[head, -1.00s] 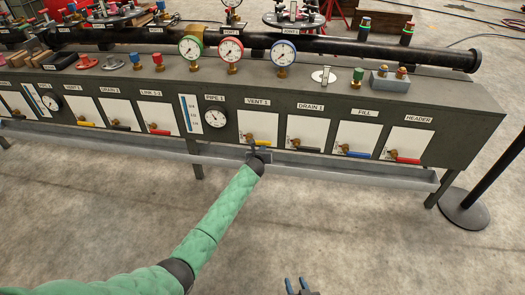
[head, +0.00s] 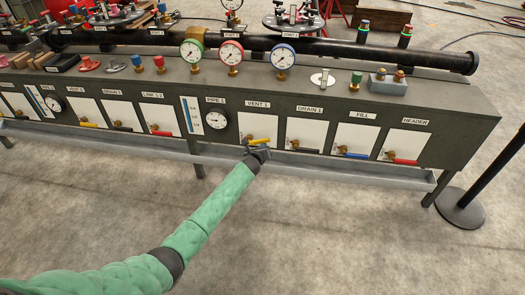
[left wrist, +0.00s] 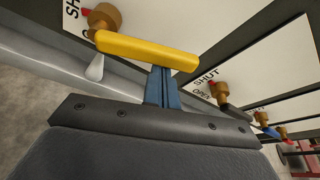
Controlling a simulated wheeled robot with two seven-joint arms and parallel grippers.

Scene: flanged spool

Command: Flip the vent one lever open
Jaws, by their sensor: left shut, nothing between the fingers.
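The VENT 1 lever (head: 261,140) is a yellow handle on a brass valve on the white VENT 1 panel (head: 257,122). In the head view it lies near horizontal, its free end to the right and tipped slightly up. My left gripper (head: 256,149) is just below it. In the left wrist view the blue fingers (left wrist: 161,86) are shut with nothing between them. Their tips meet the underside of the yellow lever (left wrist: 150,51) near its free end; whether they press on it is hard to tell. The brass valve body (left wrist: 104,19) shows above the lever's other end. My right gripper is not in view.
The DRAIN 1 lever (head: 302,148), black, is just right of VENT 1. The blue FILL lever (head: 352,154) and red HEADER lever (head: 400,160) are farther right. A metal trough (head: 330,167) runs below the panels. The PIPE 1 gauge (head: 216,120) is left of VENT 1.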

